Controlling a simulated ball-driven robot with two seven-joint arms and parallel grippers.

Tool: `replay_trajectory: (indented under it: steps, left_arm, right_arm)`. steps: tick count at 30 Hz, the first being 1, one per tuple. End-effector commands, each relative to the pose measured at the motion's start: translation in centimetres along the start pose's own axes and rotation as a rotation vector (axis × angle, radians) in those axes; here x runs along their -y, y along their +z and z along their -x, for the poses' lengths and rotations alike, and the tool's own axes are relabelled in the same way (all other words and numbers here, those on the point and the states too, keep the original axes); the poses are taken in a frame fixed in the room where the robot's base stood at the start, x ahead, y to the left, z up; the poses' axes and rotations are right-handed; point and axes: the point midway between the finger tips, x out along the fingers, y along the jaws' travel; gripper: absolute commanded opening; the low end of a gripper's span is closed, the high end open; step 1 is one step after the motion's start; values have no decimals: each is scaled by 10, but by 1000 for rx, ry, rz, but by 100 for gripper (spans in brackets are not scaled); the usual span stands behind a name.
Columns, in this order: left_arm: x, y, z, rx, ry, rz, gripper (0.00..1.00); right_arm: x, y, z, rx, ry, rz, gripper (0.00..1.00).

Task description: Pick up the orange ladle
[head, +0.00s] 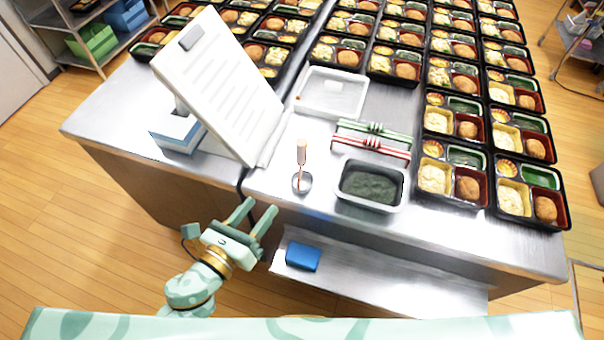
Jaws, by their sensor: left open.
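The orange ladle (302,152) is on the steel table (262,187) near its front edge. Its orange handle points away from me and its round metal bowl is at the near end. My left gripper (258,210) is open and empty. It is in front of the table edge, to the lower left of the ladle and apart from it. My right gripper does not show.
A tilted white board (215,80) stands at left. Bento trays (466,185) fill the right. A blue item (303,256) lies on the lower shelf.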

Motion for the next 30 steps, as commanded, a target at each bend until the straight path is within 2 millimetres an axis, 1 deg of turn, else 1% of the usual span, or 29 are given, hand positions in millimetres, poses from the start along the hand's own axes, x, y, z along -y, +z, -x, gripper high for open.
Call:
replay_trajectory:
  steps: [1, 3, 6, 8, 15, 18, 21, 26, 30]
  left_arm:
    - [10, 16, -1, 31, -29, -112, 46]
    - [19, 30, -1, 61, -52, -239, 46]
    - [25, 41, -7, 83, -66, -320, 46]
    - [27, 44, -16, 86, -66, -331, 46]
    - [31, 48, -75, 86, -65, -326, 46]
    - [33, 48, -94, 84, -65, -324, 46]
    - [33, 48, -106, 83, -65, -324, 46]
    - [35, 51, -118, 82, -65, -323, 46]
    - [40, 60, -141, 84, -65, -323, 46]
  right_arm:
    - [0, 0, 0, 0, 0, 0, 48]
    - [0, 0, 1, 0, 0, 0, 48]
    - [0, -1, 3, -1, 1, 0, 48]
    - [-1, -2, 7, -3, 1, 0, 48]
    - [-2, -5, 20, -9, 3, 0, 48]
    - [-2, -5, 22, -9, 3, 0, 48]
    - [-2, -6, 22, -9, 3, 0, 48]
    - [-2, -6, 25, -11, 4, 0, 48]
    - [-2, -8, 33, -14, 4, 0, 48]
